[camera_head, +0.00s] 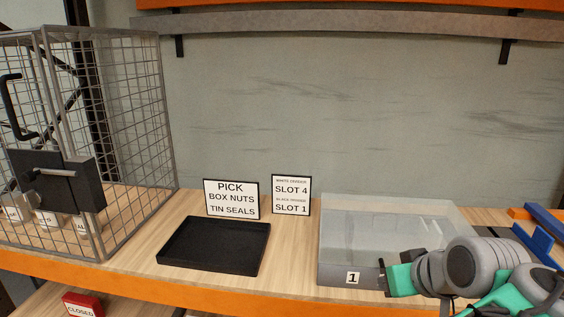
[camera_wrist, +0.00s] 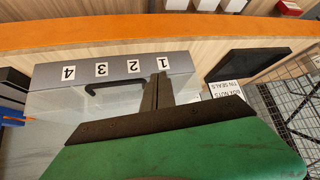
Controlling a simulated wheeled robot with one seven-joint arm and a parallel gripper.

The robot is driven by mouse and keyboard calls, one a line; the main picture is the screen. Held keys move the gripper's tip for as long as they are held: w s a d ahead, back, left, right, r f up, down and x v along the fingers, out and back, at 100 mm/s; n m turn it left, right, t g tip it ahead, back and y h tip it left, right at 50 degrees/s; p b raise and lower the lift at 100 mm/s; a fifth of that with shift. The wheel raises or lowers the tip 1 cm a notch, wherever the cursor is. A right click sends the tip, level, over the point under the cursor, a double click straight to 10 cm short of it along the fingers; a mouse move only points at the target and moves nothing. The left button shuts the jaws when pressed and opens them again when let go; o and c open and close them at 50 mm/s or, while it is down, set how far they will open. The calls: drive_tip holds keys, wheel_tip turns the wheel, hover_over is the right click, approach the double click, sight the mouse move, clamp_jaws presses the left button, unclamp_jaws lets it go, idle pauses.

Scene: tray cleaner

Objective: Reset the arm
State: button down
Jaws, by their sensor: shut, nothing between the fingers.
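My gripper (camera_head: 384,279) is at the lower right in the camera_head view, in front of the clear bin with the grey front. In the camera_wrist view its two dark fingers (camera_wrist: 157,92) are together with nothing between them, close to the number 1 end of the bin's front. The bin (camera_head: 335,272) has a "1" label; in the camera_wrist view its grey front (camera_wrist: 84,72) carries labels 1 to 4 and a black handle (camera_wrist: 115,76). Whether the fingers touch the bin I cannot tell. My arm hides the right part of the bin front in the camera_head view.
A black tray (camera_head: 213,270) lies left of the bin, empty. Two signs (camera_head: 231,199) (camera_head: 291,195) stand behind it. A wire cage (camera_head: 120,120) with a black latch box stands at the left. Blue parts (camera_head: 545,220) lie at the right. A shelf with an orange edge runs above.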

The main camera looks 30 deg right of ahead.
drive_tip(key=w+a+f+n+g+y+p, duration=0.1)
drive_tip(key=w+a+f+n+g+y, duration=0.2)
drive_tip(key=a, duration=0.4)
drive_tip(key=w+a+f+n+g+y+p, duration=0.1)
drive_tip(key=w+a+f+n+y+p, duration=0.1)
drive_tip(key=a+f, duration=0.4)
drive_tip(key=w+a+r+h+p, duration=0.1)
drive_tip(key=a+p, duration=0.1)
drive_tip(key=a, duration=0.4)
drive_tip(key=w+a+r+h+p, duration=0.1)
drive_tip(key=a+r+p, duration=0.1)
drive_tip(key=a, duration=0.4)
drive_tip(key=shift+w+a+r+m+g+h+p, duration=0.3)
drive_tip(key=shift+a+m+g+p, duration=0.1)
drive_tip(key=shift+p, duration=0.4)
